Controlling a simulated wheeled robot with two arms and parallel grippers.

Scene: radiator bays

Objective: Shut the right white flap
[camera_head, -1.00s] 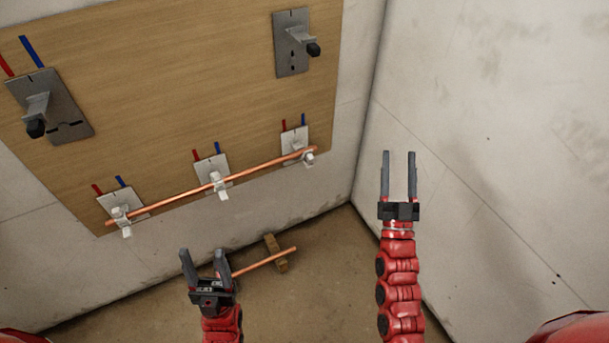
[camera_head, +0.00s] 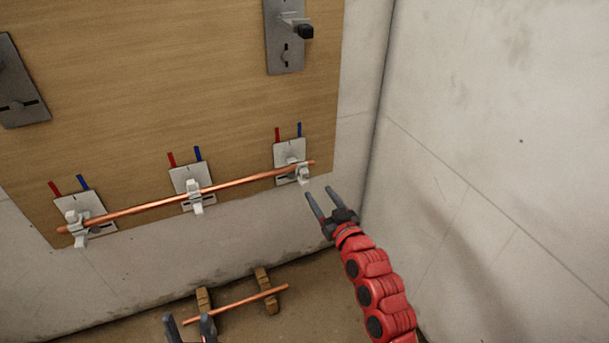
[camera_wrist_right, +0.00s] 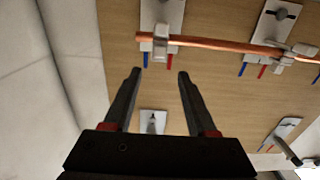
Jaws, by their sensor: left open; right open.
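The right white clip with its flap (camera_head: 301,174) is on a white plate (camera_head: 287,149) at the lower right of the wooden board. Its flap seems to hang down in front; I cannot tell its exact angle. The copper pipe (camera_head: 240,183) runs across this clip and two more white clips. My right gripper (camera_head: 323,203) is open and empty, just below and right of the right clip, apart from it. In the right wrist view the clip (camera_wrist_right: 160,43) lies beyond the open fingertips (camera_wrist_right: 160,75). My left gripper (camera_head: 190,322) is open at the bottom edge, mostly cut off.
The middle clip (camera_head: 194,196) and left clip (camera_head: 76,227) hold the same pipe line. A grey plate (camera_head: 284,45) with a black-tipped lever is above. A second copper rod (camera_head: 235,303) rests on wooden blocks (camera_head: 266,291) on the floor. A pale wall (camera_head: 490,150) bounds the right side.

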